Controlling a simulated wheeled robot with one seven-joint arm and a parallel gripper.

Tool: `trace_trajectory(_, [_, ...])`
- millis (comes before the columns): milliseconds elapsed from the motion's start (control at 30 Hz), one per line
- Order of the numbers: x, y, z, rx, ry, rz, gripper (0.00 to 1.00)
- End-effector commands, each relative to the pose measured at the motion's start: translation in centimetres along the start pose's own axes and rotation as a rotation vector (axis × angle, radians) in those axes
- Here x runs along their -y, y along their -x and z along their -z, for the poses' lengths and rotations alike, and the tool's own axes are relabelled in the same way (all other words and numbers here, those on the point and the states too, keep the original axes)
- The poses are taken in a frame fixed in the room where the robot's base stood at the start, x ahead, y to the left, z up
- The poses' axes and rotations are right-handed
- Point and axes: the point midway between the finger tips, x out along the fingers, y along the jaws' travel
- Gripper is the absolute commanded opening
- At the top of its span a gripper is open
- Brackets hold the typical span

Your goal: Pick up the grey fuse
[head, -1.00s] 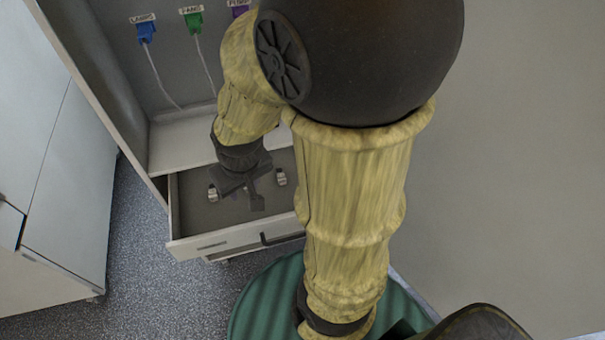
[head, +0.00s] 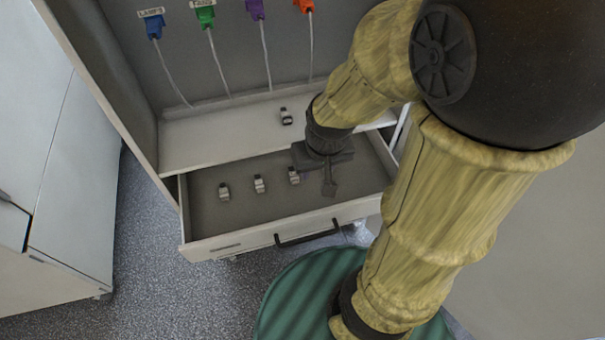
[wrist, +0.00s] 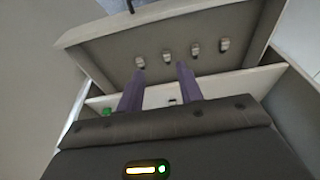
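Several small fuses lie in a row in the open drawer (head: 285,221). In the head view, three show: a left one (head: 224,191), a middle one (head: 259,184) and a right one (head: 294,176), pale with dark parts. The wrist view shows another at the row's left end (wrist: 140,62), hidden in the head view. A darker fuse-like piece (head: 286,116) lies on the shelf above. I cannot tell for sure which is grey. My gripper (head: 329,188) is over the drawer's right part. In the wrist view, its purple fingers (wrist: 160,72) are apart and empty.
The white shelf (head: 220,135) sits above and behind the drawer. Blue (head: 154,27), green (head: 206,17), purple (head: 254,9) and orange (head: 303,6) plugs with cables hang on the back panel. A black handle (head: 308,234) is on the drawer front. Pale cabinets stand left.

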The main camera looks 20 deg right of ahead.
Motion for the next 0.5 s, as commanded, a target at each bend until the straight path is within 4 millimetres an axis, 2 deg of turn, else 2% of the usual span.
trace_trajectory(233, [0.0, 0.0, 0.0, 0.0, 0.0, 0.0, 0.36])
trace_trajectory(300, [0.0, -0.1, 0.0, 0.0, 0.0, 0.0, 0.48])
trace_trajectory(333, [0.0, -0.2, 0.0, 0.0, 0.0, 0.001, 0.51])
trace_trajectory(433, [0.2, -1.4, 0.1, -0.001, 0.0, 0.007, 0.51])
trace_trajectory(500, [0.3, -3.1, 0.2, 0.0, 0.002, 0.016, 0.51])
